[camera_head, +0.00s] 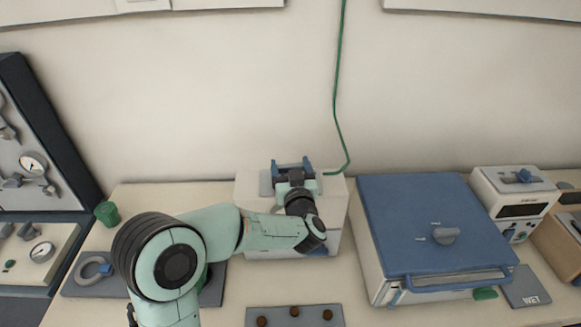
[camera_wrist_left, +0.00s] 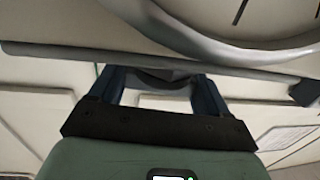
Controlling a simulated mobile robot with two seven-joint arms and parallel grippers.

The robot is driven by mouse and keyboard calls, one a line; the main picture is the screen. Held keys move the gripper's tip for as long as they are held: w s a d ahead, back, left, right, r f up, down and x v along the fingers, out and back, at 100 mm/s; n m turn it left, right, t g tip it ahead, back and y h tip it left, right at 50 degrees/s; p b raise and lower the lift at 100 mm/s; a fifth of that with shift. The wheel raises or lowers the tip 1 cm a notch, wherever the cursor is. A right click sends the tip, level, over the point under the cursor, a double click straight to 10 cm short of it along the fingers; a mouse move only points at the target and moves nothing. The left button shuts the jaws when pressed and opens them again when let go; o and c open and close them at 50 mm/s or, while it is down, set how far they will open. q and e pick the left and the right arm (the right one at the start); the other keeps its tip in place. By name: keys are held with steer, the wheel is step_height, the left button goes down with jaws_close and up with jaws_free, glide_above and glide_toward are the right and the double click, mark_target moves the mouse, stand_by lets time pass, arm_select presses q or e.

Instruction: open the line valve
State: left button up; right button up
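My left arm reaches across the bench, and my left gripper (camera_head: 292,167) is over the white box (camera_head: 245,190) at the back middle. Its two blue fingers are spread apart. In the left wrist view the fingers of my left gripper (camera_wrist_left: 160,82) also stand apart, with a dark grey curved piece (camera_wrist_left: 163,76) showing between and beyond them; I cannot tell whether they touch it. I cannot make out a line valve for certain; the arm hides much of the white box. A green hose (camera_head: 338,110) comes down to the box's right side. My right gripper is not in view.
A blue-topped furnace (camera_head: 410,205) with a grey knob (camera_head: 445,235) stands right of the white box. A gauge panel (camera_head: 35,140) stands at the left, near a green cup (camera_head: 107,213). A grey tray (camera_head: 275,316) with brown pieces lies in front. A control unit (camera_head: 513,195) is at the right.

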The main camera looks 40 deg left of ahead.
arm_select(q)
steer(key=shift+f+m+t+h+b, duration=0.1)
steer(key=shift+m+t+h+b, duration=0.3)
steer(key=shift+t+h+b, duration=0.1)
steer(key=shift+m+t+h, duration=0.4)
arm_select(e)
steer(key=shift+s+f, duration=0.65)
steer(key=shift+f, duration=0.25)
arm_select(q)
steer(key=o, duration=1)
steer(key=shift+c, duration=0.2)
steer(key=shift+d, duration=0.1)
steer(key=shift+s+d+b, duration=0.2)
steer(key=shift+s+b, duration=0.1)
steer(key=b+v, duration=0.2)
steer(key=v, duration=1)
steer(key=shift+s+d, duration=0.15)
steer(key=shift+s, duration=0.1)
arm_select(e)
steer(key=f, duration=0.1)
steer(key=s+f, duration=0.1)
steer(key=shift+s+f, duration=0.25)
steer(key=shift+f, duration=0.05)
